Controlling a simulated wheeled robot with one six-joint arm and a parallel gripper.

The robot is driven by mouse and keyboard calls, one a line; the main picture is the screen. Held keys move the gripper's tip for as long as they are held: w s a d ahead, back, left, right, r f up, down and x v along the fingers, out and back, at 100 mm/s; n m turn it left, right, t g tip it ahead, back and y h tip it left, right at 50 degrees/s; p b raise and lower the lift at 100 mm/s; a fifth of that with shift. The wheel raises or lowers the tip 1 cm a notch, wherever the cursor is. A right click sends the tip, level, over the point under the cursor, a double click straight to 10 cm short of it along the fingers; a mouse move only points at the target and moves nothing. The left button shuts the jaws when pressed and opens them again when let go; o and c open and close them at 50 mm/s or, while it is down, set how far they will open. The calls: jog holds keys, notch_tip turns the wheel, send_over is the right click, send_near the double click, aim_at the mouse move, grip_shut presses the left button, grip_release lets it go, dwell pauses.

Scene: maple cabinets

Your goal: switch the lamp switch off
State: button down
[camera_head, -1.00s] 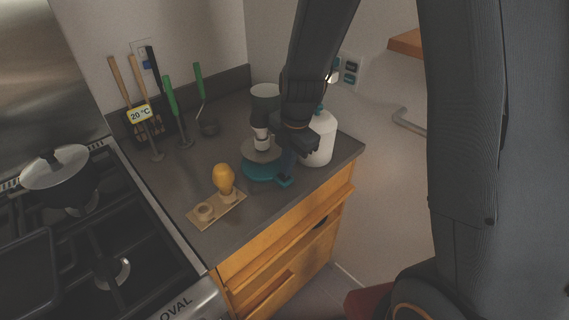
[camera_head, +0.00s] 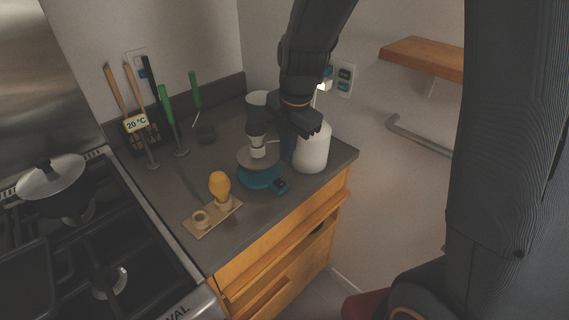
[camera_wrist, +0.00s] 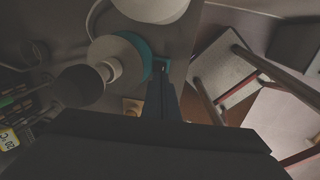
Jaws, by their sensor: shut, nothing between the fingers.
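The lamp has a teal base (camera_head: 258,181), a grey disc, a white socket (camera_head: 257,147) and a dark shade (camera_head: 257,103). It stands near the counter's right end, and no glow shows on it. The switch (camera_head: 280,186) is a small dark piece on a teal tab at the base's front right. My gripper (camera_head: 287,152) is shut and empty, above and behind the switch. In the wrist view my fingers (camera_wrist: 161,80) point at the teal tab, and the dark shade (camera_wrist: 80,86) is to their left. Whether they touch it is unclear; the switch's position is too small to read.
Utensils, a stove with a pot (camera_head: 52,180) and a wooden shelf (camera_head: 425,58) surround the counter.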

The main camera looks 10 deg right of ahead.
notch_tip(320, 180, up, 6)
jog(key=b, duration=0.1)
send_over(276, 180)
jog(key=s+d, duration=0.3)
jog(key=shift+w+d+f, duration=0.1)
jog(key=shift+w+f, duration=0.05)
jog(key=shift+b, duration=0.5)
jog(key=b, duration=0.4)
jog(key=w+a+b, duration=0.1)
jog(key=b, duration=0.3)
jog(key=shift+w+a+f, duration=0.1)
jog(key=shift+f, duration=0.15)
jog(key=b, duration=0.4)
jog(key=shift+a+r, duration=0.1)
jog(key=shift+a, duration=0.1)
jog(key=shift+s+r+b, duration=0.2)
jog(key=shift+s+b, duration=0.2)
jog(key=shift+b, duration=0.35)
jog(key=f, duration=0.4)
jog(key=w+f+p, duration=0.1)
jog(key=f, duration=0.4)
jog(key=a+f, duration=0.1)
jog(key=f, duration=0.4)
jog(key=shift+w+a, duration=0.1)
jog(key=shift+w, duration=0.3)
